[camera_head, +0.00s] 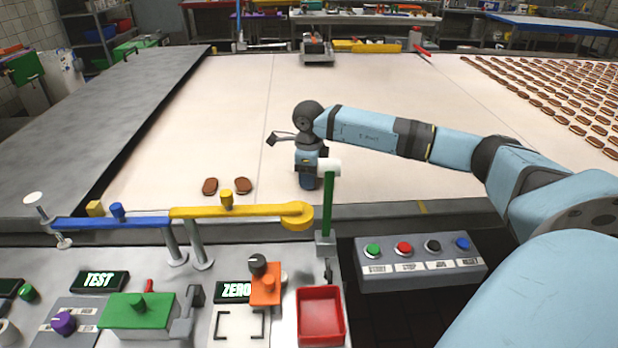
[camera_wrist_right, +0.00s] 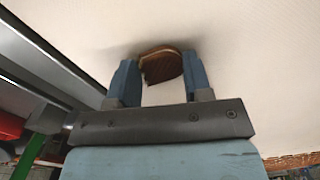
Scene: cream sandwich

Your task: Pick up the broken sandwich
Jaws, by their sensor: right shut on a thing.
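The broken sandwich (camera_wrist_right: 162,67) is brown with a paler edge and a jagged lower side. It sits between the two blue fingers of my right gripper (camera_wrist_right: 160,75) in the right wrist view, close to the pale belt surface. In the head view my right gripper (camera_head: 308,183) points down at the near part of the belt, partly behind a green post with a white top. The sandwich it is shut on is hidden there. My left gripper is not in view.
Two brown sandwiches (camera_head: 227,186) lie on the pale conveyor belt (camera_head: 190,130), left of my gripper. Many more lie in rows (camera_head: 560,95) at the far right. A blue and yellow bar (camera_head: 180,216), a green post (camera_head: 328,210), a red tray (camera_head: 320,316) and a button box (camera_head: 420,262) stand in front.

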